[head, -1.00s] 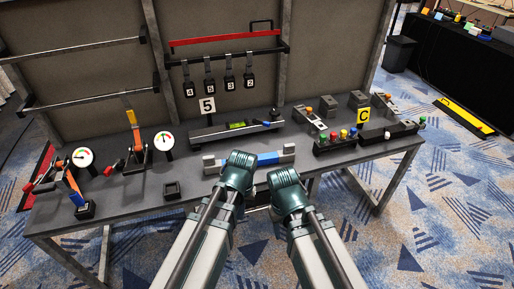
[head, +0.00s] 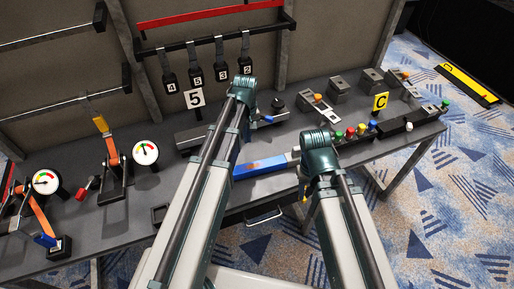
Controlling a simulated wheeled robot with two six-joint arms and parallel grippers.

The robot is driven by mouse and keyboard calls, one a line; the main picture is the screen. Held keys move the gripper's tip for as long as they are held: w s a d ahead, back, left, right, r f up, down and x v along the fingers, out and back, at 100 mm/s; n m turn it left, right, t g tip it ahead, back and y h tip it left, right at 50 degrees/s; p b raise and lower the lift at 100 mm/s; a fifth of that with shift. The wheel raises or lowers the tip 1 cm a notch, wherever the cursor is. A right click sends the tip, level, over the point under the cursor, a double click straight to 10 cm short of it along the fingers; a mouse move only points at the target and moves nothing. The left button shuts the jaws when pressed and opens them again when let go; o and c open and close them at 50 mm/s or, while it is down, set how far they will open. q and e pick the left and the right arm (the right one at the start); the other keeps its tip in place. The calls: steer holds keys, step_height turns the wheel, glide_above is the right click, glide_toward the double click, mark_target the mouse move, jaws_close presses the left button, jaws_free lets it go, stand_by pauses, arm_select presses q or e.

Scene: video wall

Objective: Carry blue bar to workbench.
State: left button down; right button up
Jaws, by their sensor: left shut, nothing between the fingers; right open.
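The blue bar (head: 263,168) lies across the front part of the grey workbench (head: 128,228) in the head view. Its right end is light grey, and a brownish patch marks its upper edge. My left arm crosses in front of its left end and hides it. My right arm ends in a dark green joint just right of the bar's grey end. I cannot tell whether the bar rests on the bench top or is held just above it. The fingers of both my grippers are hidden behind my arm links.
Gauges (head: 146,152) and lever clamps (head: 115,168) stand at left. A "5" sign (head: 194,98) and hanging numbered tags (head: 222,73) are behind. A button box (head: 358,132) and a "C" sign (head: 380,102) stand at right. A drawer handle (head: 264,217) is at the front.

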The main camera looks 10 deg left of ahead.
mark_target(248, 157)
arm_select(q)
steer(key=shift+w+a, duration=0.1)
steer(key=shift+w, duration=0.4)
arm_select(e)
steer(key=shift+w, duration=0.25)
steer(key=shift+f, duration=0.1)
arm_select(q)
step_height(248, 157, down, 11)
steer(key=b, duration=1.1)
steer(key=s+d, duration=0.1)
steer(key=s+r+p, duration=0.1)
steer(key=shift+s+d, duration=0.35)
steer(key=shift+s, duration=0.05)
steer(key=shift+s+d, duration=0.3)
steer(key=shift+s, duration=0.05)
arm_select(e)
step_height(248, 157, down, 10)
